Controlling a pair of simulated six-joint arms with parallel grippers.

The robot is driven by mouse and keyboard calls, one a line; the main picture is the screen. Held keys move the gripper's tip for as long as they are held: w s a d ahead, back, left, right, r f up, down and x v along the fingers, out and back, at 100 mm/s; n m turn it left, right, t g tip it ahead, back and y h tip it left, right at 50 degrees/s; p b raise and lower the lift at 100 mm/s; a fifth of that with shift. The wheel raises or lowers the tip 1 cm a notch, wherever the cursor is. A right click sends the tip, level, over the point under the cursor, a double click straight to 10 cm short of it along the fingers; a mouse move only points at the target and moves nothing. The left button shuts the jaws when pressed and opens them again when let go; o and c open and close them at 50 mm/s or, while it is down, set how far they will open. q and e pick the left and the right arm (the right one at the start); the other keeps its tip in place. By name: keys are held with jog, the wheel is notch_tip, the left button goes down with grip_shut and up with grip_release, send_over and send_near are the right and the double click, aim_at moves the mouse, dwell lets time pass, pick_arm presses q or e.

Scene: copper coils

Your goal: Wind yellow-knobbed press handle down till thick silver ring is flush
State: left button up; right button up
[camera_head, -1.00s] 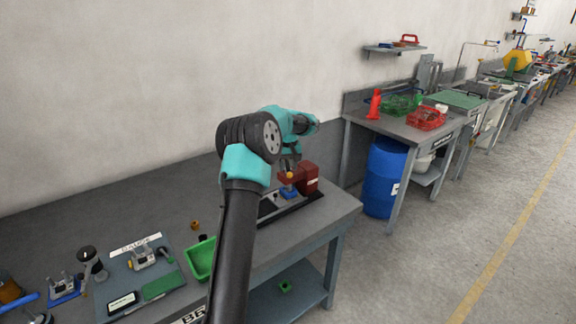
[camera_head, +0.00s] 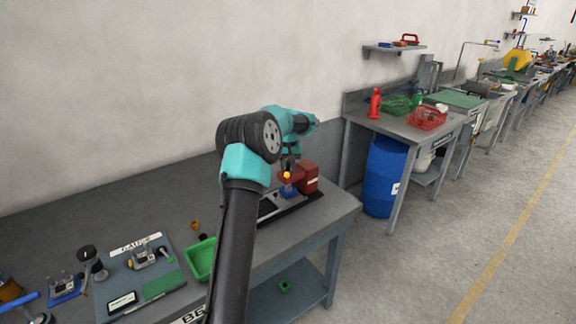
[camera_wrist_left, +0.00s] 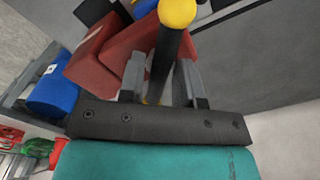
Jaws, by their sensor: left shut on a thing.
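The red press (camera_head: 310,177) stands at the right end of the near bench, with a small blue part (camera_head: 288,191) low at its front. Its yellow knob (camera_head: 286,175) shows just below my left gripper (camera_head: 290,163). In the left wrist view the yellow knob (camera_wrist_left: 178,12) tops a dark handle rod (camera_wrist_left: 166,55), and my left gripper (camera_wrist_left: 163,78) is shut on this handle, one finger on each side. The red press body (camera_wrist_left: 105,55) is to the left there. I cannot make out the thick silver ring. My right gripper is not in view.
A green bin (camera_head: 201,258) and a grey mat (camera_head: 174,279) with small fixtures lie on the bench left of my arm. A blue barrel (camera_head: 384,178) stands beyond the bench's right end. The wall runs behind.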

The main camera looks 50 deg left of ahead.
pick_arm(q)
jog(key=shift+m, duration=1)
jog(key=shift+f+m, duration=0.15)
jog(key=shift+m, duration=1.25)
jog(key=o, duration=0.8)
jog(key=shift+r, duration=0.2)
jog(key=shift+r, duration=3.35)
jog(key=shift+f, duration=0.15)
